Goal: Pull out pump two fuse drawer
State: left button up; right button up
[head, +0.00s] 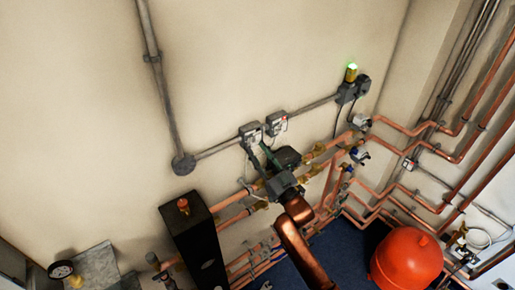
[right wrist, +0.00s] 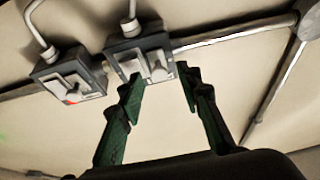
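Two small grey boxes with pale fronts sit side by side on the wall conduit: a left box (head: 250,132) and a right box (head: 277,123) with a red mark. In the right wrist view the order is swapped: the unmarked box (right wrist: 143,56) is on the right and the red-marked box (right wrist: 68,80) on the left. I cannot read which belongs to pump two. My right gripper (head: 258,153) is just below the unmarked box. My left gripper is not in view.
Copper pipes (head: 232,206) with brass valves run below the boxes, behind my right arm. A black unit (head: 195,240) stands at lower left and a red vessel (head: 405,258) at lower right. The wall above the boxes is clear.

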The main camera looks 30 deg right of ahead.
jog(key=shift+w+r, duration=0.1)
jog(key=shift+w, duration=0.2)
jog(key=shift+c, duration=0.7)
grip_shut()
